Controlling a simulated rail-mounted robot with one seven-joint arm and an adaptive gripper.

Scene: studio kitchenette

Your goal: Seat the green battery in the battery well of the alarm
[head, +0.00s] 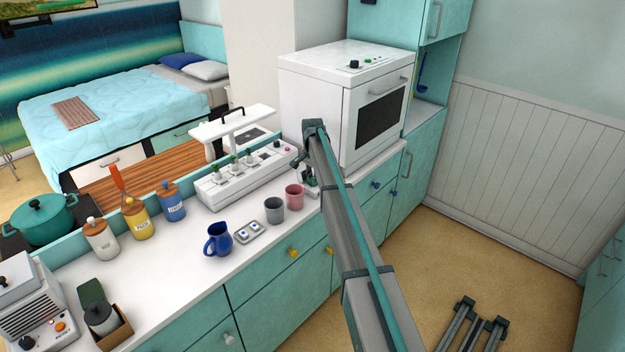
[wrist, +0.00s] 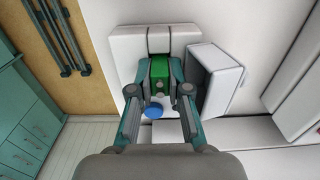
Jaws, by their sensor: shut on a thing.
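My gripper (wrist: 159,78) is shut on the green battery (wrist: 159,67), seen in the wrist view with a finger on each side. The battery is over a white device (wrist: 125,45), which looks like the alarm. A blue round part (wrist: 153,110) shows between the fingers. A white open-sided piece with a dark inside (wrist: 217,80) is at the right of the device; I cannot tell if it is a cover. The well is hidden, so I cannot tell whether the battery is in it. In the head view my gripper (head: 310,183) is partly hidden behind my arm.
On the counter (head: 185,290), a pink mug (head: 294,196), a grey mug (head: 274,210) and a blue pitcher (head: 217,240) stand left of my gripper. A long white planter-like unit (head: 245,172) is behind. The white oven (head: 345,95) stands close at the right.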

